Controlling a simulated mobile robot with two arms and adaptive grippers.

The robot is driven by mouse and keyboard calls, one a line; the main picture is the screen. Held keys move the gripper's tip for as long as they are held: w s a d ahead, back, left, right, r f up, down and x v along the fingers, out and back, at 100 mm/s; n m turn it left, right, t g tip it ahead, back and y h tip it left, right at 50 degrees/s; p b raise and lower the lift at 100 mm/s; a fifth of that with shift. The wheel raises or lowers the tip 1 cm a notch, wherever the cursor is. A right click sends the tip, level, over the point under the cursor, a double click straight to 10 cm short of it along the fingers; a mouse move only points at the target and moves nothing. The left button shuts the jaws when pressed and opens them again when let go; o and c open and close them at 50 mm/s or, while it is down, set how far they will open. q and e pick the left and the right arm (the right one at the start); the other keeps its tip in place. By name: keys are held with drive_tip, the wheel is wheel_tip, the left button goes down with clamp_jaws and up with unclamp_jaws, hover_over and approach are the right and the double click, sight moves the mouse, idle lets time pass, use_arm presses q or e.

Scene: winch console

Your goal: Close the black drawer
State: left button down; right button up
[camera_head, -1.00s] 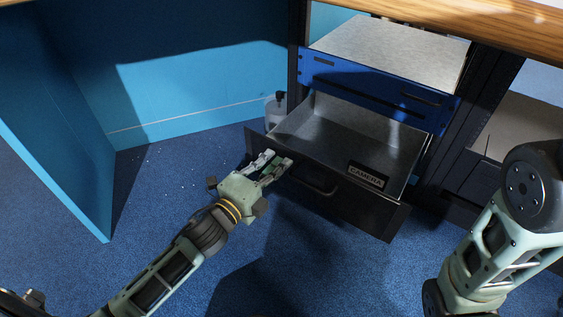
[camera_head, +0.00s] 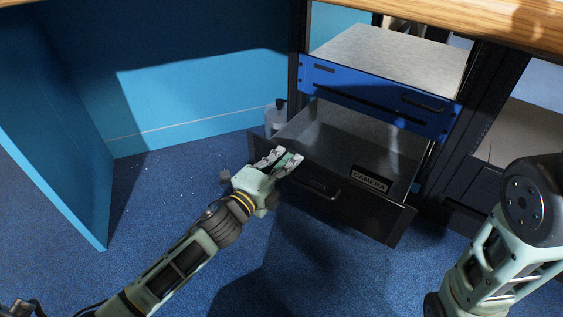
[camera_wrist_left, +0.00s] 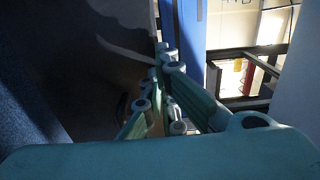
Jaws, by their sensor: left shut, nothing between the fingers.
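The black drawer (camera_head: 350,207) is pulled out below a blue-fronted drawer, with its grey inside showing. It has a dark handle on its front and a label reading CAMERA (camera_head: 371,179) inside the front panel. My left gripper (camera_head: 285,160) is shut and empty at the top left part of the drawer front. It appears to touch or nearly touch the front's upper edge; I cannot tell which. In the left wrist view the closed fingers (camera_wrist_left: 165,85) point toward a dark surface and a blue panel (camera_wrist_left: 188,40). My right gripper is not in view; only my right arm shows.
A white bottle (camera_head: 276,117) stands behind the black drawer's left side. A blue panel wall (camera_head: 60,130) stands at left. A wooden top (camera_head: 470,22) overhangs above. Blue carpet in front is clear.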

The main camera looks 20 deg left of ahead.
use_arm(q)
drive_tip(key=b+x, duration=0.4)
drive_tip(key=x, duration=1.8)
drive_tip(key=shift+w, duration=0.2)
